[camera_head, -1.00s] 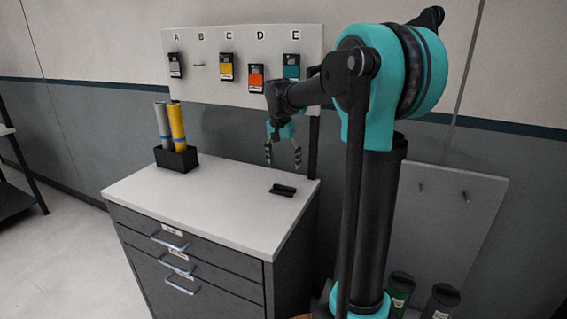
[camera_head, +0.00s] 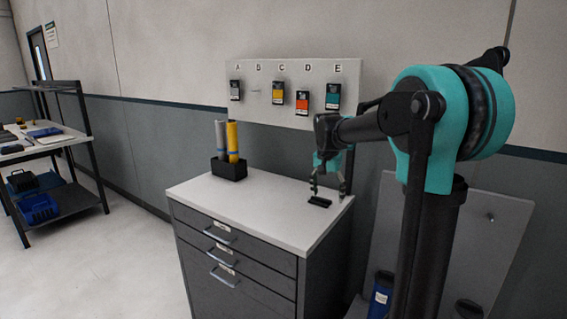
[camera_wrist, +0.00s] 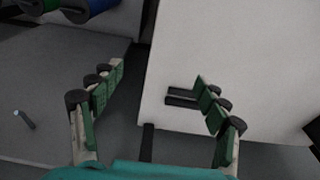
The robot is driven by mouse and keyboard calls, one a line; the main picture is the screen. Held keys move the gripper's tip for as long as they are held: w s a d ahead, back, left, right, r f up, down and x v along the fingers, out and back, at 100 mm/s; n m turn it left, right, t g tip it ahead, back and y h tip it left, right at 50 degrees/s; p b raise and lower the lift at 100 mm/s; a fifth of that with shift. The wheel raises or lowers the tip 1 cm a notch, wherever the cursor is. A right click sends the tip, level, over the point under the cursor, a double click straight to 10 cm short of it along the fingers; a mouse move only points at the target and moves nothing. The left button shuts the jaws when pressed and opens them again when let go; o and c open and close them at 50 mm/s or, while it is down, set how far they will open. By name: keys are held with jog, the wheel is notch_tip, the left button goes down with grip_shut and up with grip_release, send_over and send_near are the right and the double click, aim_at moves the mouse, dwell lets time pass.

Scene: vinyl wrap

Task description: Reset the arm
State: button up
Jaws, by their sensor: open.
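My arm stands at the right in the head view, teal and black, reaching left over the right part of the cabinet top. My gripper (camera_head: 329,190) hangs there pointing down, open and empty. In the wrist view my gripper (camera_wrist: 160,78) shows its two green-padded fingers spread wide with nothing between the pads. A small black object (camera_head: 320,201) lies on the cabinet top close by the fingertips in the head view. It also shows in the wrist view (camera_wrist: 180,97), partly behind the right finger. I cannot tell the height between them.
The grey drawer cabinet (camera_head: 240,256) has a white top. A black holder (camera_head: 229,171) with a grey and a yellow roll stands at its left. A lettered wall board (camera_head: 267,105) holds several colour packets. A leaning panel (camera_head: 500,225) is beside my arm. A shelf (camera_head: 72,207) stands far left.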

jog(key=s+d+f+n+t, duration=0.1)
jog(key=s+f+n, duration=0.1)
jog(key=s+f, duration=0.4)
jog(key=s+d+f+n+t, duration=0.1)
jog(key=s+f+n, duration=0.1)
jog(key=s+f, duration=0.5)
jog(key=s+d+f+n+y, duration=0.1)
jog(key=s+f, duration=0.5)
jog(key=s, duration=0.8)
jog(key=shift+s+d+f+n+t, duration=0.15)
jog(key=shift+s+d+n+t, duration=0.3)
jog(key=shift+n, duration=0.45)
dwell(0.4)
